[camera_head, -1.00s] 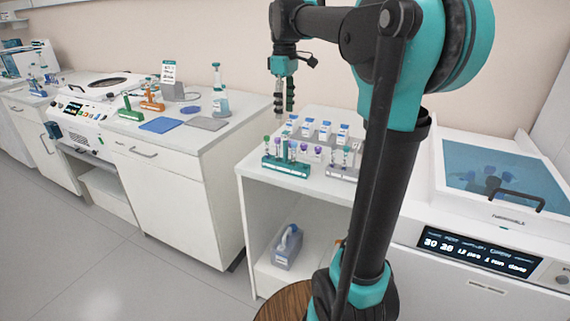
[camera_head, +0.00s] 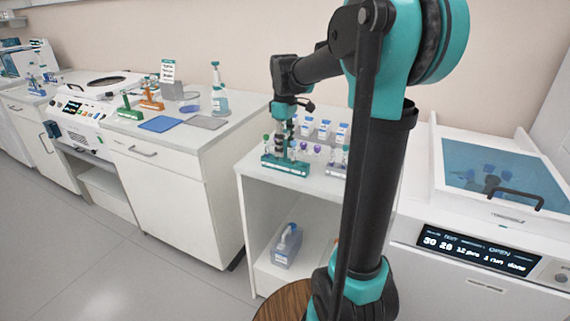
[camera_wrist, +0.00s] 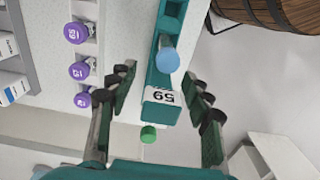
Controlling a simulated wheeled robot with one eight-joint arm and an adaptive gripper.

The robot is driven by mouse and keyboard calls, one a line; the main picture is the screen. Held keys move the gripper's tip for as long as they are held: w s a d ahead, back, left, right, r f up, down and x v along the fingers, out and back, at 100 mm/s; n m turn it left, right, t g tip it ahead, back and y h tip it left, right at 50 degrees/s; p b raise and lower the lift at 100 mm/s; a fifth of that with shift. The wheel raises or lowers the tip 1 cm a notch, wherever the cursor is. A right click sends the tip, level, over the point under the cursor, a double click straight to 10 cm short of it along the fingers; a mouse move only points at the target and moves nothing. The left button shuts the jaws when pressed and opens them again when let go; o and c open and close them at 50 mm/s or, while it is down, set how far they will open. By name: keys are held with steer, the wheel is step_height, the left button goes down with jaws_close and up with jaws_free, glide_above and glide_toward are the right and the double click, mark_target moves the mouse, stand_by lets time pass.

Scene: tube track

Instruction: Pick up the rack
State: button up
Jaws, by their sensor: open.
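A teal rack (camera_head: 284,166) with capped tubes stands on the white counter in the head view. In the wrist view the same rack (camera_wrist: 160,105) carries a label reading 59, with a blue-capped tube (camera_wrist: 167,60) and a green cap (camera_wrist: 148,134) near it. My gripper (camera_head: 286,142) is over this rack. In the wrist view my open gripper (camera_wrist: 158,80) has a finger on each side of the rack's labelled end, with a gap on both sides. Whether the fingers reach down to the rack's body is hard to tell.
A grey rack (camera_head: 336,171) with purple-capped tubes stands close beside; its caps (camera_wrist: 79,70) are left of my fingers. White-and-blue bottles (camera_head: 325,132) stand behind. A lidded machine (camera_head: 490,185) is at right.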

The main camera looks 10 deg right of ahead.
steer(key=shift+f, duration=0.25)
jaws_close()
steer(key=shift+r, duration=0.15)
step_height(320, 180, up, 20)
stand_by(0.8)
